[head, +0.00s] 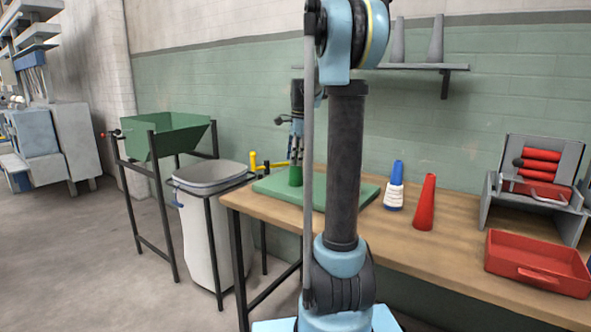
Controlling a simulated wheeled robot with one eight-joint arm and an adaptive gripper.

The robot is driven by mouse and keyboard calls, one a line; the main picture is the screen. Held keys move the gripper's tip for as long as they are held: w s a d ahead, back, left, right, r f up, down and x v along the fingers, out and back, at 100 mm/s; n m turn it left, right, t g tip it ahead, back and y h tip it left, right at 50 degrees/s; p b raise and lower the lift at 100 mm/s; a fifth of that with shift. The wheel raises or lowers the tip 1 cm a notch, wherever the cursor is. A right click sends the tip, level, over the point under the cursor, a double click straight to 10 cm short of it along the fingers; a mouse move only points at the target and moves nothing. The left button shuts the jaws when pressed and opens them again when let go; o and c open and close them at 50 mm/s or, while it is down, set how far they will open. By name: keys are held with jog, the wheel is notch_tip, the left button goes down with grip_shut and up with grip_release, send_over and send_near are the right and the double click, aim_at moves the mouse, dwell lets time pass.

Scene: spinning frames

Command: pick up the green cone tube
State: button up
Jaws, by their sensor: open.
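A green cone tube (295,176) stands on the green mat (330,194) near the left end of the wooden table (440,239). My gripper (296,156) is open and points down, with its fingertips at the top of the green tube. I cannot tell whether the fingers are around the tube's top or just above it. My arm's upright link stands in front and hides part of the mat and the table.
A blue and white cone tube (394,186), a red cone (424,203), a red tray (538,262) and a grey stand with red tubes (536,185) are on the table's right. A grey bin (212,220) and green hopper (166,135) stand left. A wall shelf (420,67) hangs behind.

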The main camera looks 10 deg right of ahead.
jog(key=shift+f, duration=0.3)
jog(key=shift+c, duration=0.3)
jog(key=c, duration=1)
jog(key=shift+r, duration=0.1)
